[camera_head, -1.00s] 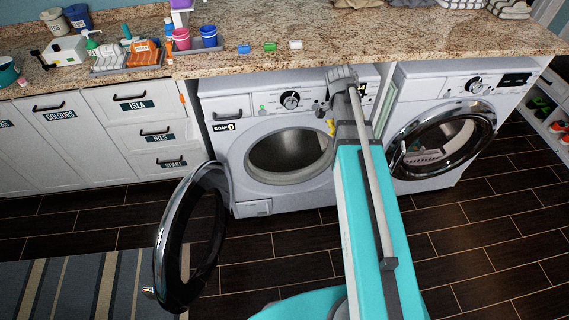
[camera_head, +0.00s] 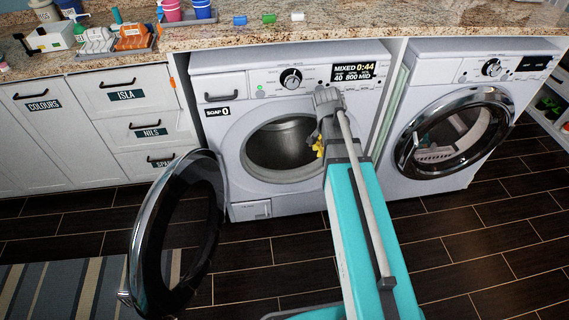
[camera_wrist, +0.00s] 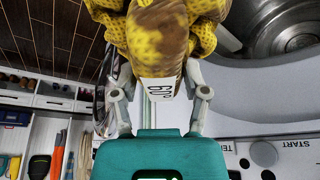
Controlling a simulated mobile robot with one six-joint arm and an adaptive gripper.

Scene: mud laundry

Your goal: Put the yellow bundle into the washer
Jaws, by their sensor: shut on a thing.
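The yellow bundle (camera_wrist: 160,35) is a crumpled, dark-spotted cloth with a white tag reading 60°. My gripper (camera_wrist: 158,88) is shut on it in the wrist view. In the head view only a small yellow part of the bundle (camera_head: 319,146) shows beside my arm, at the right side of the washer opening. The left washer (camera_head: 250,190) has its round door (camera_head: 178,235) swung wide open to the left. Its drum (camera_head: 280,148) looks empty where visible. The drum also shows at upper right in the wrist view (camera_wrist: 290,30). My fingertips are hidden in the head view.
A second machine (camera_head: 455,135) stands to the right with its round door shut. The granite counter (camera_head: 350,35) runs above both machines. White drawers (camera_head: 135,97) stand to the left. The dark floor (camera_head: 270,260) is clear, with a striped rug (camera_head: 60,292) at lower left.

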